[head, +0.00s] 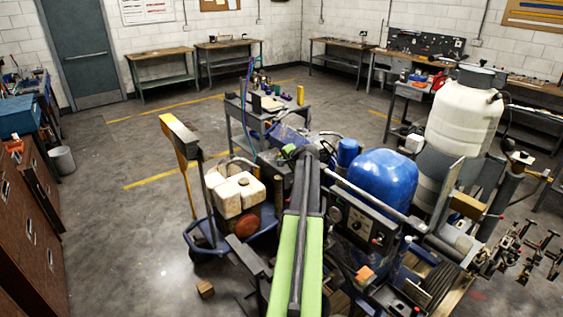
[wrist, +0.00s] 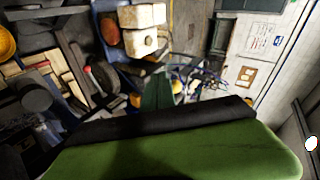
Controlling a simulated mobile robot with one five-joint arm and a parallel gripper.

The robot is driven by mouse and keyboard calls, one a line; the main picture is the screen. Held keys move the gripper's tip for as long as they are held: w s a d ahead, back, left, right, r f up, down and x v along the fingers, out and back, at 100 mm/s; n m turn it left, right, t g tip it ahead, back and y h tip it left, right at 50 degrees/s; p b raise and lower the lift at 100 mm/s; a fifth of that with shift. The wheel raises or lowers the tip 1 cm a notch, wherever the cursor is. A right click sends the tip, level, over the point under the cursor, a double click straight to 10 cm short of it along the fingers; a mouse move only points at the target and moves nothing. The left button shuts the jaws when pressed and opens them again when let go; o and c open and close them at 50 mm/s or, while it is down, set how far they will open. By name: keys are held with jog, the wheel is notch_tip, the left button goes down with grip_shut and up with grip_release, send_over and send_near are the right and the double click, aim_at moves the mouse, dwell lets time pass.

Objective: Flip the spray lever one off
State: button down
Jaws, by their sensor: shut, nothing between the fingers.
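The line striper fills the right foreground of the head view, with a blue rounded cover (head: 383,178), a dark control panel (head: 352,222) and a tall white tank (head: 464,115). The panel carries a dial and small knobs or switches; I cannot tell which is spray lever one or how it is set. Several small dark lever-like parts (head: 530,250) stand at the machine's right end. My green arm reaches away from me, left of the panel. My gripper (wrist: 158,92) shows in the wrist view as dark green fingers, shut and empty. It appears apart from any lever.
A grey trolley (head: 268,105) with tools is behind. A small wooden block (head: 205,289) lies on the floor. Open floor extends to the left.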

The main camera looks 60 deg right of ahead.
jog(key=shift+s+d, duration=0.15)
jog(key=shift+s, duration=0.05)
dwell(0.5)
jog(key=shift+r, duration=0.1)
dwell(0.5)
